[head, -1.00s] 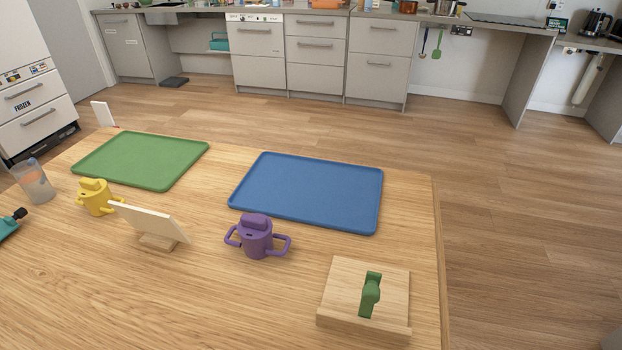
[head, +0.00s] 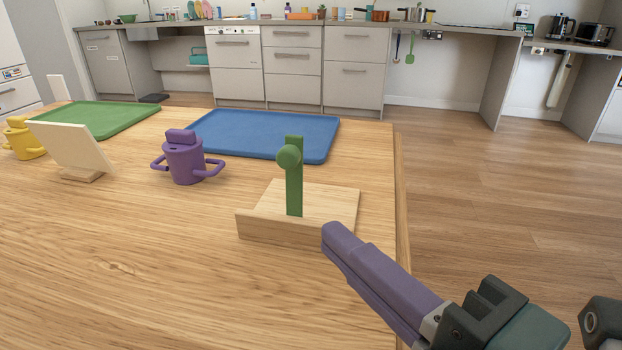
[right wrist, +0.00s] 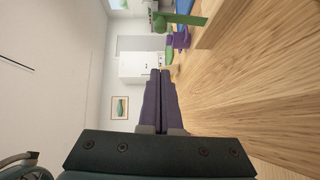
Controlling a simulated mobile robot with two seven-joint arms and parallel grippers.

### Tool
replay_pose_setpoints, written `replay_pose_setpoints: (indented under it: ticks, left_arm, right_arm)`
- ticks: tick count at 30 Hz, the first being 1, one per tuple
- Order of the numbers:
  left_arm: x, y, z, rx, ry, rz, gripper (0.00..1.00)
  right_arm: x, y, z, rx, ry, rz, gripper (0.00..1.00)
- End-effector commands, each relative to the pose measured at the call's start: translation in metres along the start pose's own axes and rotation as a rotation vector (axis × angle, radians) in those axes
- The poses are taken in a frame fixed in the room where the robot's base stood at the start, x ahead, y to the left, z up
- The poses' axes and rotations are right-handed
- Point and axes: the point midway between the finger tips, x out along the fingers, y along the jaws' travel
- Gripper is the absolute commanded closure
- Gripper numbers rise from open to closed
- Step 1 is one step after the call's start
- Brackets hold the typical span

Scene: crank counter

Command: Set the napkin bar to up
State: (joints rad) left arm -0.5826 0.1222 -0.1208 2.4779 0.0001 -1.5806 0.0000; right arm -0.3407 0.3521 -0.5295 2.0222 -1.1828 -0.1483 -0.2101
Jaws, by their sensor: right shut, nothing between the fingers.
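The napkin bar is a green bar (head: 295,185) with a round green knob near its top. It stands upright on a light wooden base (head: 335,200) with a raised front edge. The green bar also shows at the top of the right wrist view (right wrist: 184,19), lying sideways in that turned picture. My right gripper (head: 336,238) has purple fingers, shut together and empty. It is in front of and to the right of the wooden base, apart from the bar. The shut fingertips show in the right wrist view (right wrist: 160,73). My left gripper is not in view.
A purple two-handled cup (head: 185,160) stands left of the base. A tilted cream board on a stand (head: 72,148) and a yellow cup (head: 24,140) are further left. Blue (head: 265,135) and green (head: 110,120) trays lie behind. The front of the table is clear.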

Motion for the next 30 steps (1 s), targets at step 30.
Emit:
replay_pose_setpoints:
  ticks: [30]
  left_arm:
    - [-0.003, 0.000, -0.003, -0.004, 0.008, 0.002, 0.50]
  right_arm:
    - [0.127, 0.001, 0.028, 0.001, 0.001, 0.000, 1.00]
